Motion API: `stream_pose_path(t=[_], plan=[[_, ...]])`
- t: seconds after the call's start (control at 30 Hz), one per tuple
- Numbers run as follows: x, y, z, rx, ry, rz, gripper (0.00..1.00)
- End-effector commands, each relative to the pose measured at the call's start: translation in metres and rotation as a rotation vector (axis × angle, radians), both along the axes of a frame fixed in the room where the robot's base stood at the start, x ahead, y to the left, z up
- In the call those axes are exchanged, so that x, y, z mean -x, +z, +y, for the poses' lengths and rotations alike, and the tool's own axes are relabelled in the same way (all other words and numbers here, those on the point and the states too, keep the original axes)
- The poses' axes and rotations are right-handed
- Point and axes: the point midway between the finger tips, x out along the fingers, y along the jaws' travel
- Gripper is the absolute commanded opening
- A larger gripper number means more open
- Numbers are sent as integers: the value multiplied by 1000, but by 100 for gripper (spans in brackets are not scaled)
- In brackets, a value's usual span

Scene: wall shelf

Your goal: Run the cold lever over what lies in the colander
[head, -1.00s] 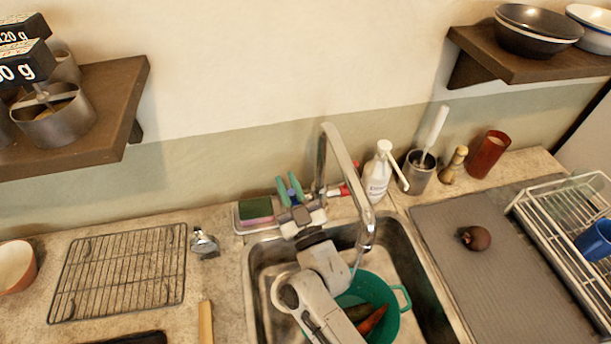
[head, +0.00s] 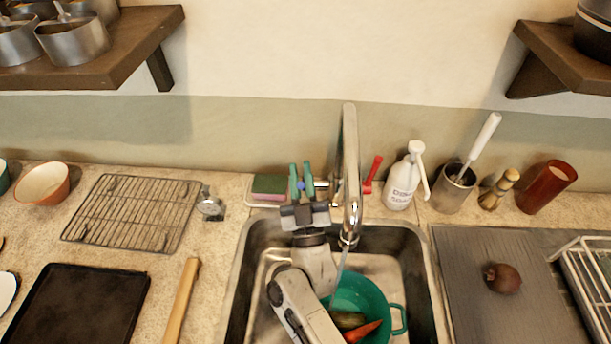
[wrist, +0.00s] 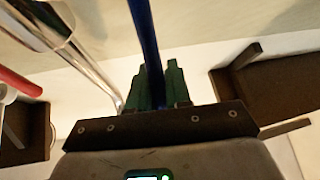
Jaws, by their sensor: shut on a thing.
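My gripper (head: 300,180), with green fingertips, is shut on the blue cold lever (head: 308,183) at the left of the tap (head: 350,170). In the wrist view the blue lever (wrist: 144,40) runs between the green fingers (wrist: 158,85). The red lever (head: 373,174) is on the tap's right side. The green colander (head: 375,290) stands in the sink under the spout and holds an orange carrot (head: 362,331) and a dark green vegetable (head: 347,319). My arm hides the colander's left part. A thin pale streak, like running water, drops from the spout towards the colander.
A sponge (head: 270,186) lies behind the sink's left corner. A white pump bottle (head: 403,180) and a brush holder (head: 454,190) stand right of the tap. A wire rack (head: 132,212) lies left, and a dark round fruit (head: 503,279) rests on the grey mat (head: 470,310).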

Motion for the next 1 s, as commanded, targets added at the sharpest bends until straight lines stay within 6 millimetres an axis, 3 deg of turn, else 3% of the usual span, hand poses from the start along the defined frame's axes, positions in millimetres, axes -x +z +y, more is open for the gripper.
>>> stream_pose_path(t=[0.17,0.2,0.4,0.77,0.93,1.0], plan=[[0,0,0,0,0,1,0],[0,0,0,0,0,1,20],[0,0,-1,0,0,1,39],[6,-5,-2,1,0,2,39],[29,-20,-7,2,2,4,39],[45,-12,-10,3,3,4,39]])
